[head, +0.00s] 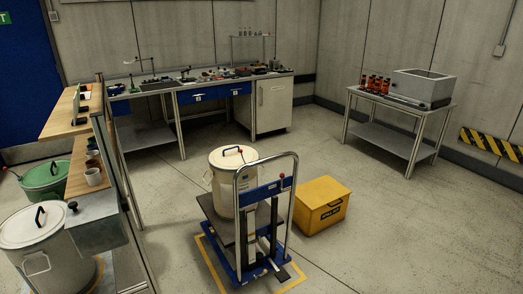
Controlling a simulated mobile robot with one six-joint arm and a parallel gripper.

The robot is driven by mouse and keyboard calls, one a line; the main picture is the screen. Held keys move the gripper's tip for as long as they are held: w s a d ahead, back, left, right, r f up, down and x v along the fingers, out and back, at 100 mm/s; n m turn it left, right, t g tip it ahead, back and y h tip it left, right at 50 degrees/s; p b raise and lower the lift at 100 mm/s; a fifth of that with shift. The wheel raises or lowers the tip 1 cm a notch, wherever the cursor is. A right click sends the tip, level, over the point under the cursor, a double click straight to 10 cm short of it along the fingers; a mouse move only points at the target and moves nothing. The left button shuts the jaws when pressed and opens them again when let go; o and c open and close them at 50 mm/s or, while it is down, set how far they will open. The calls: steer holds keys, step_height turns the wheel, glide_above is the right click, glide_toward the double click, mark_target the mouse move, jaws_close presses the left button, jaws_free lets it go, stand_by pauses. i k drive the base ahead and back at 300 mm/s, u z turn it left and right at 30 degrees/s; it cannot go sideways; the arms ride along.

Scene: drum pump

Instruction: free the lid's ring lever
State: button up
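A cream drum (222,190) stands upright on the platform of a blue lift trolley (240,262) in the middle of the floor. A pale lid (226,157) covers its top, with a dark arched handle and a small red spot beside it. The ring lever is too small to make out, and I cannot tell whether it is latched. The trolley's push frame (266,163) stands in front of the drum's right side and hides part of it. My gripper is not in view.
A yellow box (322,205) sits on the floor right of the trolley. At left are a white lidded drum (50,265), a green-lidded container (45,175) and wooden shelves (85,180). A workbench (215,82) lines the back wall.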

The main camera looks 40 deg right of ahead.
mark_target(227, 158)
steer(key=z, duration=0.15)
steer(key=i, duration=0.75)
steer(key=u, duration=0.45)
steer(key=i, duration=0.75)
steer(key=u, duration=0.35)
